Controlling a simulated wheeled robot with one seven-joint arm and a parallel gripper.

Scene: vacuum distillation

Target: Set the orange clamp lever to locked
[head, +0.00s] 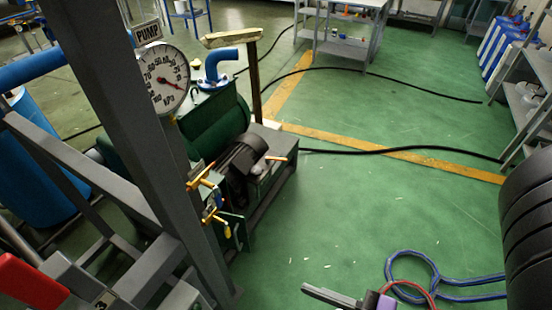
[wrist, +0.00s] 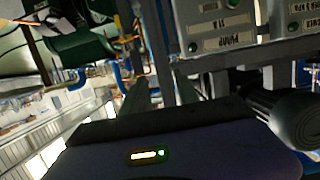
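Two orange lever handles, an upper one (head: 201,180) and a lower one (head: 214,214), stick out beside the grey post in the head view. My gripper (head: 335,297) is at the bottom edge of the head view, to the right of and apart from these handles. One grey finger and a purple part show; the rest is cut off.
A grey post (head: 135,120) with a gauge (head: 161,78) stands at the left, before the green pump (head: 212,125). A red handle (head: 30,283) is at lower left. Black hoses (head: 400,151) cross the open green floor. A labelled panel (wrist: 215,22) fills the wrist view's upper right.

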